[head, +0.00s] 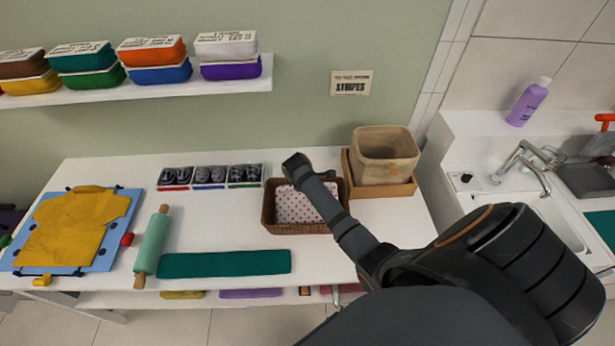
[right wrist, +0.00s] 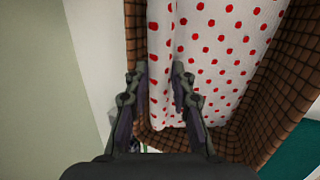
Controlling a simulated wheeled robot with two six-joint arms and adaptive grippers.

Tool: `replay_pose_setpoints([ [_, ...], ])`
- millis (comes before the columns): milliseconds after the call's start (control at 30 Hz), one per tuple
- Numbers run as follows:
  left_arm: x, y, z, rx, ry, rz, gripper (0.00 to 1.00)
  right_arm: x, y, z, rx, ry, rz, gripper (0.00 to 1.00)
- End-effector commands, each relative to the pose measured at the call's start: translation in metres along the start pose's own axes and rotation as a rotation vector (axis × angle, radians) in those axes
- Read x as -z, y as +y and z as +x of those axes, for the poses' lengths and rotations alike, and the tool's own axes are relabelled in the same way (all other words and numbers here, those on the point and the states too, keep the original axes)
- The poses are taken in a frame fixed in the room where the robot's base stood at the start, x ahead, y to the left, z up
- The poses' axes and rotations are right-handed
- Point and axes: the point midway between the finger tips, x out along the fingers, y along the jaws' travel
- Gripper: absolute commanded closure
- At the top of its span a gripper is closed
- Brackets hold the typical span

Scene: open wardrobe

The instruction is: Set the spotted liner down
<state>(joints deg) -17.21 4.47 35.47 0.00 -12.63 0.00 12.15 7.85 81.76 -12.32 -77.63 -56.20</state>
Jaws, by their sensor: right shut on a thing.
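The spotted liner (head: 292,206), white with red dots, lies inside a brown wicker basket (head: 268,208) on the white table in the head view. In the right wrist view the liner (right wrist: 225,55) spreads along the basket's inside, within its woven wall (right wrist: 272,125). My right gripper (right wrist: 160,78) is shut on a raised fold of the liner near one long wall of the basket. In the head view my right arm crosses the basket and hides part of the liner and the gripper's fingers. My left gripper is in neither view.
A beige bin (head: 384,155) in a wooden tray stands right of the basket. A teal folded cloth (head: 225,264), a rolling pin (head: 152,246) and a yellow shirt (head: 75,230) lie further left.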

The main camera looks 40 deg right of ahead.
Motion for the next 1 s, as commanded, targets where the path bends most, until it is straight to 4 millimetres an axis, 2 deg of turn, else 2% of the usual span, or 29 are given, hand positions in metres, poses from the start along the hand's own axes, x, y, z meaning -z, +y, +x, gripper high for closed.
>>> replay_pose_setpoints([
  [300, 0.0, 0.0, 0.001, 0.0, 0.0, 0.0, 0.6, 0.0, -0.001, 0.003, -0.001, 0.0, 0.001, 1.0],
  [333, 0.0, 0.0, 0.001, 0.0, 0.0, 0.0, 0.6, 0.001, -0.002, 0.004, -0.001, 0.0, 0.001, 0.75],
  [500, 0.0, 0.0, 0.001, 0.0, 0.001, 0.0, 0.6, 0.0, -0.001, 0.003, -0.001, 0.0, 0.001, 0.54],
  [833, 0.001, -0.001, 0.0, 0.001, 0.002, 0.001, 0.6, 0.0, 0.0, -0.001, -0.002, 0.001, 0.001, 0.54],
  [933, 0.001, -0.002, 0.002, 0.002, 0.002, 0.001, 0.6, 0.001, 0.0, -0.014, -0.004, 0.002, 0.001, 0.54],
  [1000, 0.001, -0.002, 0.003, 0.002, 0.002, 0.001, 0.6, 0.001, 0.0, -0.03, -0.005, 0.004, 0.002, 0.54],
])
